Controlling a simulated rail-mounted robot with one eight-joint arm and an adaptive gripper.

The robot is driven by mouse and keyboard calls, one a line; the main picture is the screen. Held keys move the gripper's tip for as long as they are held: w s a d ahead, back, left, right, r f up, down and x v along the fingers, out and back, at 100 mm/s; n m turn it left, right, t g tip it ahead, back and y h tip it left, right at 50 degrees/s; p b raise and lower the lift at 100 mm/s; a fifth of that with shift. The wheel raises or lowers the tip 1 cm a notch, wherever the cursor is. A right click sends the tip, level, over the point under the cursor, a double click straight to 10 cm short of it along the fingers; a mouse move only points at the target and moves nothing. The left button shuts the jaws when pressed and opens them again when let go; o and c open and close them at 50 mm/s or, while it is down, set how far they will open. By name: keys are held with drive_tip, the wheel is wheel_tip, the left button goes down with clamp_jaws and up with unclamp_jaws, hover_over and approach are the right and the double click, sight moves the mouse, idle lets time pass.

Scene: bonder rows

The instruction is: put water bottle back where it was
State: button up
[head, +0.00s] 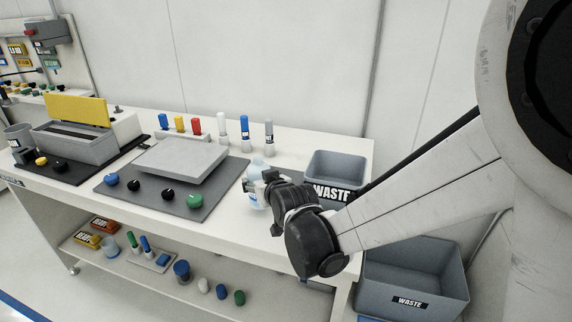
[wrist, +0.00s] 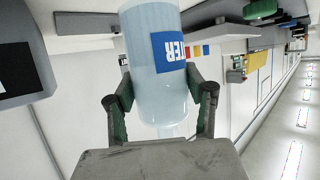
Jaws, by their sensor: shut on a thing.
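The water bottle (wrist: 157,80) is clear and pale blue with a blue label whose visible letters end in "TER". My gripper (wrist: 160,108) is shut on it, with one dark green finger on each side. In the head view the bottle (head: 257,168) is partly hidden behind my gripper (head: 264,184). It is over the front right part of the white bench, between the dark grey mat and the small waste bin. I cannot tell whether its base touches the bench top.
A small grey waste bin (head: 336,169) stands right of the bottle. A grey platform (head: 181,157) sits on the dark mat (head: 228,178) with several knobs. White, blue-labelled and grey bottles (head: 245,130) stand behind. A larger waste bin (head: 412,277) is below right.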

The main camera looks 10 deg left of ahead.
drive_tip(key=shift+f, duration=1.65)
drive_tip(key=shift+f+b, duration=0.1)
drive_tip(key=shift+b, duration=0.2)
drive_tip(key=shift+f, duration=0.1)
drive_tip(key=o, duration=1.4)
